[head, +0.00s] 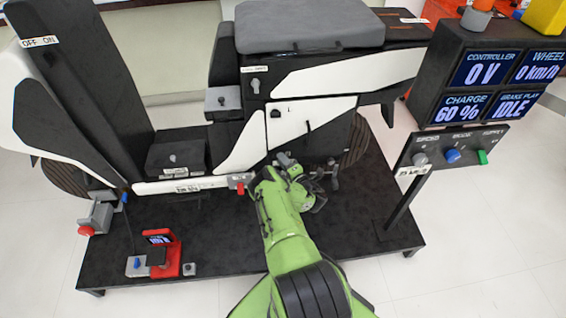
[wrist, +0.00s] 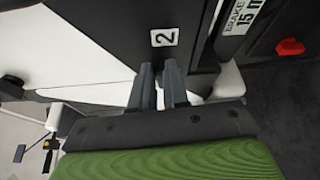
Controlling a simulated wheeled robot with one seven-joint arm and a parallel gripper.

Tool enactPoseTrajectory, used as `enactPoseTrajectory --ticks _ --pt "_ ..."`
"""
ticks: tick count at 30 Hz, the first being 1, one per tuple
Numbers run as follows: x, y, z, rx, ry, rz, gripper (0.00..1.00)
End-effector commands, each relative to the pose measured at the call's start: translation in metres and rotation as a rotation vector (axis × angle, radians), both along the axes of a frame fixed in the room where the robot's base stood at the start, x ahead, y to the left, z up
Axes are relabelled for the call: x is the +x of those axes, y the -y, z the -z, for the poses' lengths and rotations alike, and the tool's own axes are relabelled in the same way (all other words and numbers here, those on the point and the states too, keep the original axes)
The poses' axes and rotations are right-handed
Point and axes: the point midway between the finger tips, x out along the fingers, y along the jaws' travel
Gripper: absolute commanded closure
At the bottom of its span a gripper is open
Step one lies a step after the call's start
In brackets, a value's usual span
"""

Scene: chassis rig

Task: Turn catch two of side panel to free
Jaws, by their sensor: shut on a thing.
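The side panel (head: 318,112) is a white and black cover on the middle of the rig, and its white part also shows in the wrist view (wrist: 92,42). A dark knob (head: 275,113) sits at its upper left. My gripper (head: 284,159) is at the panel's lower edge.
A display console (head: 490,70) with a knob board (head: 455,150) stands at the right. A red stand (head: 166,255) and a grey box with a red button (head: 97,215) are at the left. The front of the black platform (head: 225,245) is mostly clear.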

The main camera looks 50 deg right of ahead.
Motion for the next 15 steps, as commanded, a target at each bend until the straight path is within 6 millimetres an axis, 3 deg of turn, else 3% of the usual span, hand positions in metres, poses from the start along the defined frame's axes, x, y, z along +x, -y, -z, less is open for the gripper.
enactPoseTrajectory --ticks 15 --pt "-0.001 0.0008 0.0042 0.119 0.098 0.003 1.0"
